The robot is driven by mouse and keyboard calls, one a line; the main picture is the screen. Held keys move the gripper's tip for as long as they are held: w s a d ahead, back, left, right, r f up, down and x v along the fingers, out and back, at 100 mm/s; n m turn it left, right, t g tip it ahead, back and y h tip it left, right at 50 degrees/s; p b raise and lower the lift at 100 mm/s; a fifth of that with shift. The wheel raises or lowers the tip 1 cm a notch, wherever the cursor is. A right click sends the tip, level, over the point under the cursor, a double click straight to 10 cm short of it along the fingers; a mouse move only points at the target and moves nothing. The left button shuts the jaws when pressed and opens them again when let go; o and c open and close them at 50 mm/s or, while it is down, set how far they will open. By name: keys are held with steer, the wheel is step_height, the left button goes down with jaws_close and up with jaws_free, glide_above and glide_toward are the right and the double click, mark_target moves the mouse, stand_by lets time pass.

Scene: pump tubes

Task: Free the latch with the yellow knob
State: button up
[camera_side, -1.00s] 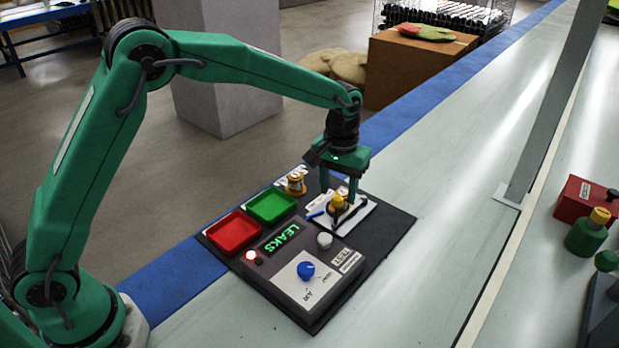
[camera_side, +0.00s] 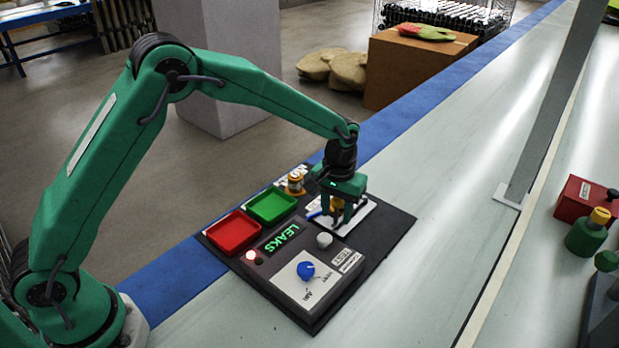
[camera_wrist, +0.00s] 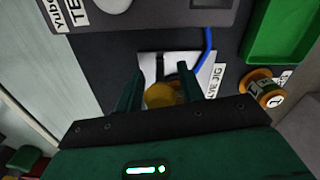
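The yellow knob (camera_side: 337,203) belongs to the latch on the white jig plate (camera_side: 362,215); it also shows in the wrist view (camera_wrist: 160,96). My gripper (camera_side: 346,213) is low over the jig, pointing down. In the wrist view its two fingers (camera_wrist: 158,78) stand apart, one on each side of the knob. A gap shows between them, and I cannot tell whether either finger touches the knob. The dark latch parts are mostly hidden behind the fingers in the side view. A blue tube (camera_wrist: 207,45) runs beside the jig.
The test box (camera_side: 305,280) with a blue dial (camera_side: 305,270) and a green "LEAKS" display (camera_side: 279,238) lies in front of the jig. A red tray (camera_side: 234,232), a green tray (camera_side: 271,208) and an orange-banded part (camera_side: 295,183) stand left.

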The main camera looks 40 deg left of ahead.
jaws_close()
steer(key=shift+d, duration=0.2)
steer(key=shift+w+d+n, duration=0.2)
steer(key=shift+d+n, duration=0.65)
steer(key=shift+n, duration=0.05)
steer(key=shift+w+d+n, duration=0.15)
steer(key=shift+d+n, duration=0.65)
steer(key=shift+n, duration=0.1)
steer(key=w+d+n, duration=0.1)
steer(key=d+n, duration=0.1)
steer(key=w+d+n, duration=0.1)
steer(key=n, duration=0.1)
steer(key=shift+w+d, duration=0.1)
steer(key=shift+d, duration=0.3)
steer(key=w+d+n, duration=0.2)
steer(key=n, duration=0.1)
steer(key=shift+r, duration=0.1)
steer(key=shift+w+d+n, duration=0.25)
steer(key=shift+w+n, duration=0.35)
steer(key=shift+n, duration=0.2)
steer(key=shift+w, duration=0.1)
